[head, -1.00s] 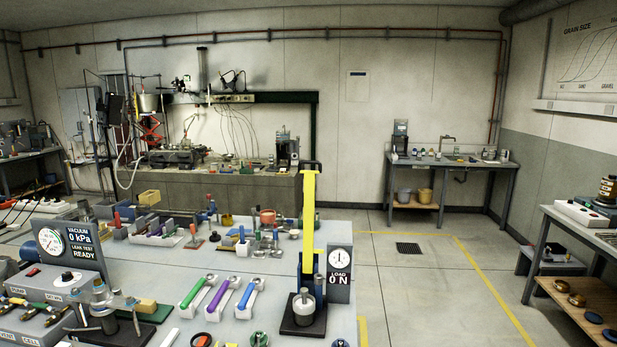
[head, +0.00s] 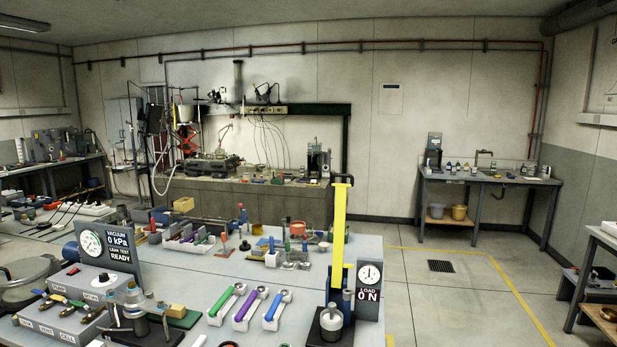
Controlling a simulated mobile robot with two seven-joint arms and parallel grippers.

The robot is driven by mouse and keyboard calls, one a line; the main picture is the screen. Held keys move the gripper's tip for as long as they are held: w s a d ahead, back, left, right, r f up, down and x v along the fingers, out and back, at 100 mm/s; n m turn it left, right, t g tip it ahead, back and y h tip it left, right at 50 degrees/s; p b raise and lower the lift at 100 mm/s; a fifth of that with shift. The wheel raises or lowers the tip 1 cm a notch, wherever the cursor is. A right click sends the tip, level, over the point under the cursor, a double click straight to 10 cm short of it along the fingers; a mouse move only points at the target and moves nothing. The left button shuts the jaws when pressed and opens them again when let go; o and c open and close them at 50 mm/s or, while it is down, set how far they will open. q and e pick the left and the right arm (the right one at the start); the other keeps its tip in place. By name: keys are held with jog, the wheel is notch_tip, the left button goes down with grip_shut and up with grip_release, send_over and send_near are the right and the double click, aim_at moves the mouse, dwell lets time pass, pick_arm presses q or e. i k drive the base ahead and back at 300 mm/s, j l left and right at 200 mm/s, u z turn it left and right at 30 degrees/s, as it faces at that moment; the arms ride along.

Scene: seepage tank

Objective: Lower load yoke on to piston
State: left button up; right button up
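The yellow load yoke (head: 339,235) stands upright as a tall bar with a black handle at its top, at the front right of the bench. Its lower end is by a dark blue upright. A metal cylinder, which looks like the piston (head: 331,318), stands on a black base (head: 318,336) at its foot. Whether yoke and piston touch cannot be told. The load gauge (head: 369,275) beside them reads 0 N. Neither of my grippers is in view.
Spanner-like tools with green, purple and blue handles (head: 272,308) lie in white holders left of the yoke. A vacuum panel (head: 106,246) reads 0 kPa and READY. Valves and small parts crowd the bench's left. The floor (head: 435,310) right of the bench is clear.

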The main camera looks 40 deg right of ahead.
aim_at(341, 195)
jog(key=l+u, duration=0.4)
jog(key=k+l+u, duration=0.15)
jog(key=l+u, duration=0.25)
jog(key=k+l+u, duration=0.1)
jog(key=l, duration=0.3)
jog(key=k+l+u, duration=0.1)
jog(key=l, duration=0.3)
jog(key=k+l, duration=0.3)
jog(key=k+l+u, duration=0.15)
jog(key=l, duration=0.3)
jog(key=k+l+u, duration=0.1)
jog(key=l, duration=0.25)
jog(key=k, duration=0.1)
